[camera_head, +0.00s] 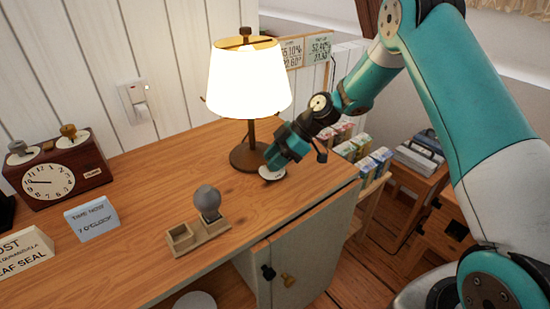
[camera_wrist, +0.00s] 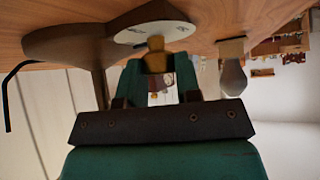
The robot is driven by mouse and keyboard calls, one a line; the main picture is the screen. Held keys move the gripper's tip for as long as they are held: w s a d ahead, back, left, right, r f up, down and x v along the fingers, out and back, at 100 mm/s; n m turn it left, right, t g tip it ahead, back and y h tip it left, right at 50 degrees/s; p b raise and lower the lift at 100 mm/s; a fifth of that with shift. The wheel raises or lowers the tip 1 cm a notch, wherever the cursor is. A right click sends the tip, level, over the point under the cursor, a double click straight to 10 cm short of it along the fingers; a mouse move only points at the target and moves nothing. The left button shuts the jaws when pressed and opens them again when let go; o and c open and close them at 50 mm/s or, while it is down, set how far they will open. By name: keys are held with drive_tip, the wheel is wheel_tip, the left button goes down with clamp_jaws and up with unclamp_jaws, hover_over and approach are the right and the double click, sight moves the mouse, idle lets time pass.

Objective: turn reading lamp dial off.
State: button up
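The reading lamp (camera_head: 250,80) stands on the wooden desk top, its shade glowing brightly. Its dial is a pale round plate (camera_head: 272,174) beside the brown lamp base (camera_head: 240,157). In the wrist view the plate (camera_wrist: 150,32) carries small markings and a brass knob (camera_wrist: 156,57). My gripper (camera_head: 272,163) reaches down from the right, right at the dial. In the wrist view the two green fingers (camera_wrist: 160,75) stand apart with the knob between their tips. I cannot tell whether they press on it. The head view hides the knob behind my gripper.
A wooden holder (camera_head: 200,238) with a grey bulb-shaped piece (camera_head: 207,201) stands in front. A clock (camera_head: 53,175) and small signs (camera_head: 92,218) are at left. A wall switch (camera_head: 137,102) is behind. The desk's right edge is close to the dial.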

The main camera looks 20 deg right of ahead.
drive_tip(key=shift+c, duration=1.3)
